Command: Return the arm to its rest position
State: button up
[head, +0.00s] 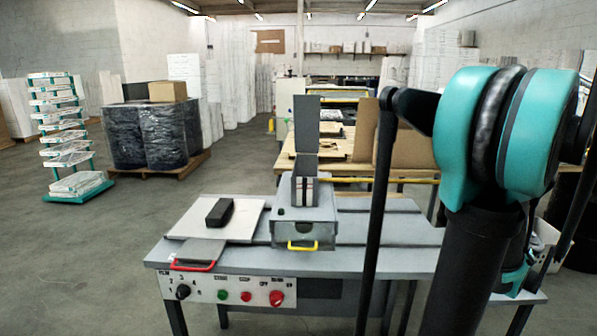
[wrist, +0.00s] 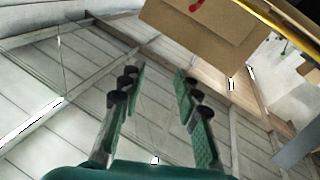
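My arm, teal and black, stands large at the right of the head view, close to the camera and in front of the bench's right part. My gripper shows in the wrist view (wrist: 160,80) with its two green-padded fingers apart and nothing between them. Beyond the fingers are pale panelled surfaces and a brown cardboard-coloured panel with a red mark (wrist: 205,30). The gripper's fingertips do not show clearly in the head view.
A grey bench (head: 340,262) stands ahead with a grey machine (head: 305,230) with a yellow handle, and a white plate (head: 190,222) bearing a black block (head: 219,211). A teal rack (head: 72,150) and wrapped pallet (head: 150,135) stand at left.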

jog(key=s+a+f+m+g, duration=0.1)
jog(key=a+f+g, duration=0.2)
jog(key=a+f, duration=0.2)
jog(key=a+f+m+g, duration=0.1)
jog(key=a+f+g, duration=0.2)
jog(key=a+f, duration=0.3)
jog(key=s+a+f+m+g, duration=0.1)
jog(key=a+f+g, duration=0.1)
jog(key=a+f, duration=0.4)
jog(key=shift+s+f+m+g, duration=0.15)
jog(key=shift+s+m+g, duration=0.2)
jog(key=shift+m+g, duration=0.05)
jog(key=s+a+f+n+g+y, duration=0.2)
jog(key=s+a+f, duration=0.4)
jog(key=a, duration=0.4)
jog(key=s+a+f+n+g+y, duration=0.3)
jog(key=s+a+f+g+y, duration=0.1)
jog(key=s+a+f, duration=0.3)
jog(key=a, duration=0.2)
jog(key=shift+s+a+y, duration=0.3)
jog(key=shift+s+a, duration=0.05)
jog(key=shift+s, duration=0.05)
jog(key=shift+a, duration=0.1)
